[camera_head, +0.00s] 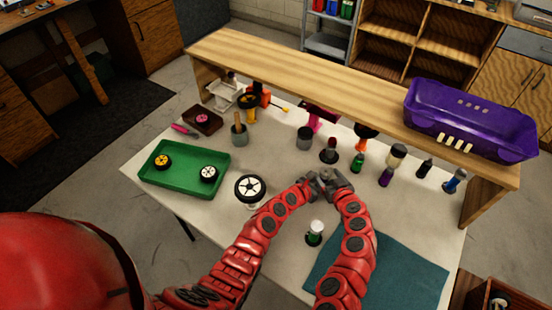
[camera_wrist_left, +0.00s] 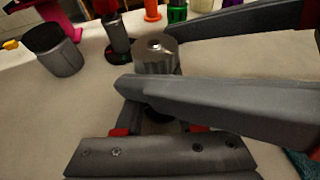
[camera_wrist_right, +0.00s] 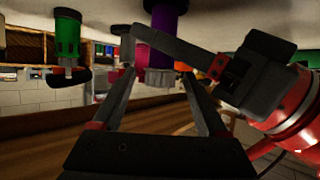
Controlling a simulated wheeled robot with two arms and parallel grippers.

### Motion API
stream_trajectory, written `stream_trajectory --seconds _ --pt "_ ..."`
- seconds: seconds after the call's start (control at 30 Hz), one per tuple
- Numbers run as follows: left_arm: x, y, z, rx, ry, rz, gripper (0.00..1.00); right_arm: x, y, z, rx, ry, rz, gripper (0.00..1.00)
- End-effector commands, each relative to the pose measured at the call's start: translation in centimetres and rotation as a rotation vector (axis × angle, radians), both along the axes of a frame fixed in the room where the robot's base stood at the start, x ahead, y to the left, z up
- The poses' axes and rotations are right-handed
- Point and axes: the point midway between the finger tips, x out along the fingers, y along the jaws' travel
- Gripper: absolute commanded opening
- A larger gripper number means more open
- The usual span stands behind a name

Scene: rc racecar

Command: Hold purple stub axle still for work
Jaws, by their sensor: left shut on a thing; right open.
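The purple stub axle (camera_wrist_right: 166,22) shows close up in the right wrist view, which is upside down. Its ridged silver nut (camera_wrist_right: 160,78) also shows in the left wrist view (camera_wrist_left: 155,55), upright on top. My left gripper (camera_head: 314,183) is shut on the axle's body below the nut; its finger crosses the purple part in the right wrist view. My right gripper (camera_head: 334,181) is open, with one finger on either side of the nut (camera_wrist_left: 185,55). I cannot tell whether they touch it. In the head view the grippers mostly hide the axle.
A green stub with a silver top (camera_head: 315,236) stands near the blue-green mat (camera_head: 410,272). A wheel (camera_head: 250,188) and a green tray (camera_head: 158,180) are to the left. Several bottles and tools stand under the wooden shelf (camera_head: 330,86), which carries a purple car body (camera_head: 470,122).

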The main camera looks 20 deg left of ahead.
Motion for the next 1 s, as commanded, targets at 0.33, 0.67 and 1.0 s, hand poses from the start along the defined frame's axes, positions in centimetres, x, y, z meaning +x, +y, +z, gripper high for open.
stream_trajectory --seconds 0.33,0.67,1.0 --pt "0.0 0.0 0.0 0.0 0.0 0.0 0.0 -1.4 -0.9 1.7 0.005 -0.026 0.051 0.76" --pt "0.0 0.0 0.0 0.0 0.0 0.0 0.0 -5.2 -3.2 3.5 0.004 -0.024 0.05 0.76" --pt "0.0 0.0 0.0 0.0 0.0 0.0 0.0 -8.7 -5.3 5.2 0.005 -0.025 0.052 0.76"
